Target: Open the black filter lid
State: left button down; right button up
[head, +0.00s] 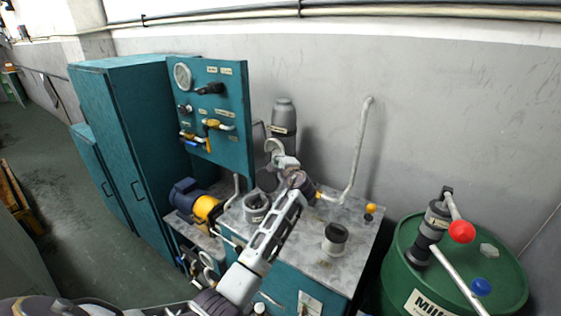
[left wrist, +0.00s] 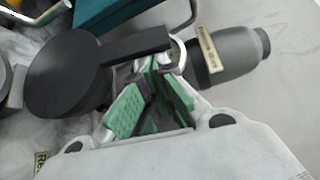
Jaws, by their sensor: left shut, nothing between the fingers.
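The black filter lid (head: 267,180) is a round disc that looks tilted up beside a grey filter housing (head: 256,208) on the grey bench top. In the left wrist view the lid (left wrist: 66,76) fills the left side, and its flat black handle (left wrist: 140,45) reaches right, just beyond the fingertips. My left gripper (head: 278,156) is above the bench near the lid. Its green finger pads (left wrist: 152,103) are shut with nothing between them. Whether a finger touches the lid or handle cannot be told. My right gripper is not in view.
A grey cylinder (head: 283,113) stands behind the gripper, close to it in the wrist view. The teal gauge panel (head: 232,135) rises at left. A bent pipe (head: 361,140) and a dark-topped grey cup (head: 335,240) stand right. A green drum (head: 402,237) stands farther right.

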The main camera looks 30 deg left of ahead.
pick_arm(q)
jog(key=shift+s+a+n+b, duration=0.1)
jog(key=shift+s+n+b, duration=0.2)
jog(key=shift+s+b, duration=0.15)
jog(key=shift+s+r+n+t+y+b, duration=0.1)
jog(key=shift+s+n+t+y+b, duration=0.2)
jog(key=shift+s+t+b, duration=0.25)
jog(key=shift+s+a+r+n+b, duration=0.15)
jog(key=shift+s+n+b, duration=0.15)
jog(key=shift+s+b, duration=0.5)
jog(key=shift+s+a+n+y+b, duration=0.1)
jog(key=shift+s+n+y+b, duration=0.25)
jog(key=shift+b, duration=0.35)
jog(key=shift+s+t+b, duration=0.25)
jog(key=shift+b, duration=0.05)
jog(key=shift+r, duration=0.1)
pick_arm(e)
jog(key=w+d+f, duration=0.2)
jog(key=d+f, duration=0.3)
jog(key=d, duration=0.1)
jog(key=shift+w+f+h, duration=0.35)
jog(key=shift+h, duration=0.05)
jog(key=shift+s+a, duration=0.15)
